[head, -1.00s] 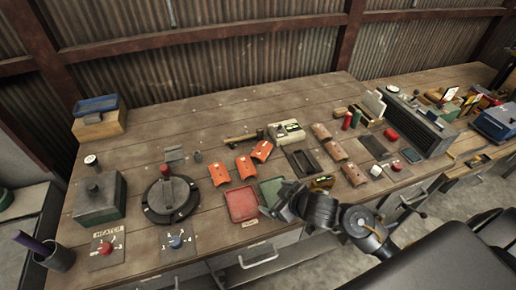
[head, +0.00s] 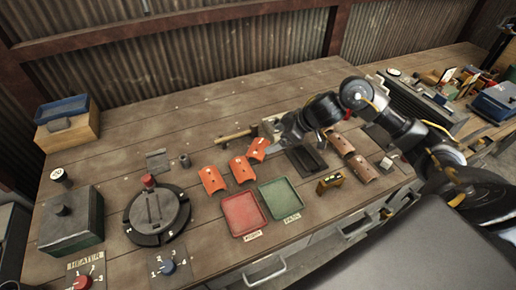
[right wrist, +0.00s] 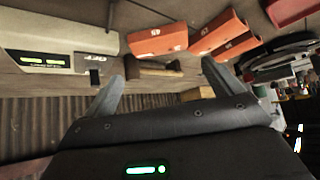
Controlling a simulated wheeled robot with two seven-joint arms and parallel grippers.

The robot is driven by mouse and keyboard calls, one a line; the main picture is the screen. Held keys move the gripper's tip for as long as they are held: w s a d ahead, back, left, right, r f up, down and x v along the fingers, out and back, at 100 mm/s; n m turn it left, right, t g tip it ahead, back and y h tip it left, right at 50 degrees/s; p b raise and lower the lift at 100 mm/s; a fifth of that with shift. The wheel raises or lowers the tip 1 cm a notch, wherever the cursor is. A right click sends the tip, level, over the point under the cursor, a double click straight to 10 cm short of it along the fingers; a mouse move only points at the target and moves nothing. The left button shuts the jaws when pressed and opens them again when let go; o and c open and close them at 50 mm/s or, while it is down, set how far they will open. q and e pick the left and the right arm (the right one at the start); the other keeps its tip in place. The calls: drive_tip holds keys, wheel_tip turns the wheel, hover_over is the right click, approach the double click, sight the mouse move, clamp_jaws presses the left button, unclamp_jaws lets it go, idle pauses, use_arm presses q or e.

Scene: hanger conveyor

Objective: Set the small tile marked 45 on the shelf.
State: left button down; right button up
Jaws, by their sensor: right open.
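The orange tile marked 45 (right wrist: 155,40) shows its number in the right wrist view, beyond and between my finger tips. In the head view it appears to be the orange tile (head: 258,148) nearest my right gripper (head: 274,129). My right gripper also shows in the right wrist view (right wrist: 164,85), its two fingers spread and empty, apart from the tile. In the head view the arm hides part of the gripper. I cannot tell for sure which thing is the shelf. My left gripper is out of view.
Two more orange tiles (head: 241,169) (head: 212,180) lie beside it. A mallet (head: 232,137) and a pale device marked OFF (right wrist: 60,52) are close to the gripper. Red (head: 243,215) and green (head: 281,199) trays lie in front. A wooden box (head: 68,134) stands far left.

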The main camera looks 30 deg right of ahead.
sight(258, 146)
drive_tip(key=x, duration=0.2)
drive_tip(key=shift+w+a+f, duration=0.1)
drive_tip(key=shift+w+f, duration=0.1)
drive_tip(key=shift+a+f, duration=0.15)
drive_tip(key=shift+f, duration=0.1)
drive_tip(key=p+x, duration=0.1)
drive_tip(key=x, duration=0.4)
drive_tip(key=shift+w+a, duration=0.1)
drive_tip(key=shift+a, duration=0.05)
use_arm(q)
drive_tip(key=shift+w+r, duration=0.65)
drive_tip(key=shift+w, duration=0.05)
use_arm(e)
drive_tip(key=c, duration=0.7)
drive_tip(key=shift+c, duration=0.2)
drive_tip(key=shift+r, duration=0.1)
